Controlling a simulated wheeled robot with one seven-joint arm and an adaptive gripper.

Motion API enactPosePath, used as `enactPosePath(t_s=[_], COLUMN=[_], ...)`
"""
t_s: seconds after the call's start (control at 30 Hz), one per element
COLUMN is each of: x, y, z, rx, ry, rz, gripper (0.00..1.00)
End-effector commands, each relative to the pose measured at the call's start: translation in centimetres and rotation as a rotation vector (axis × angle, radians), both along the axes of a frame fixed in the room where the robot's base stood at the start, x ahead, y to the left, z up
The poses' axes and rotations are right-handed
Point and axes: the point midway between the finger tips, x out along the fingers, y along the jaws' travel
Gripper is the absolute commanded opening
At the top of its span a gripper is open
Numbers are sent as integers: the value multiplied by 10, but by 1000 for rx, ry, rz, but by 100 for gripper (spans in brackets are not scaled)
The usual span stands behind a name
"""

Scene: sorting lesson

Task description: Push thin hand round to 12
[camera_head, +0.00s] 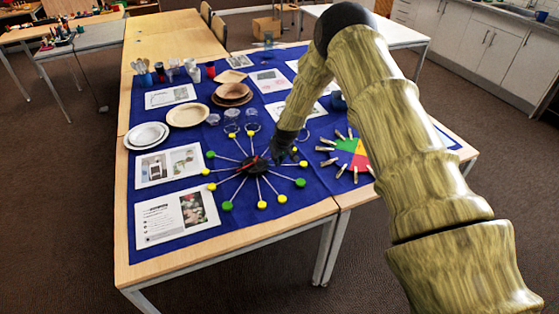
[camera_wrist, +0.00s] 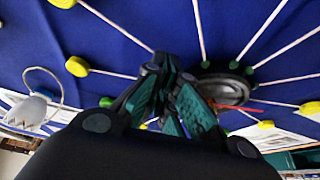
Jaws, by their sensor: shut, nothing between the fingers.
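The clock is a black hub (camera_head: 257,166) with thin pale spokes ending in yellow and green knobs, lying on the blue cloth. In the wrist view the hub (camera_wrist: 228,90) is right of the fingers. A thin red hand (camera_wrist: 245,102) lies at the hub and points right in the wrist view; only a bit of red shows in the head view. My gripper (camera_head: 280,156) is low at the right side of the hub. Its dark-green-padded fingers (camera_wrist: 165,72) are shut and empty. I cannot tell whether they touch the hand. No numbers are readable on the clock.
A coloured disc (camera_head: 352,153) with clothes pegs lies just right of the gripper. Glass jars (camera_head: 232,116), plates (camera_head: 188,115) and printed cards (camera_head: 177,214) surround the clock. The table's front edge is close below it.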

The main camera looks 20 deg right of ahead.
Motion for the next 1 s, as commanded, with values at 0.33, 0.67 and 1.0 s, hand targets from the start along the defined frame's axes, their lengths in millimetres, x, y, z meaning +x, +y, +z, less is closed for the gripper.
enactPosePath(t_s=[0.33, 0.67, 1.0], x=[2, 6, 10], y=[0, -2, -3], z=[-1, -3, -2], rx=[0, 2, 1], ry=[0, -1, -1], rz=[0, 39, 89], gripper=[0, 0, 0])
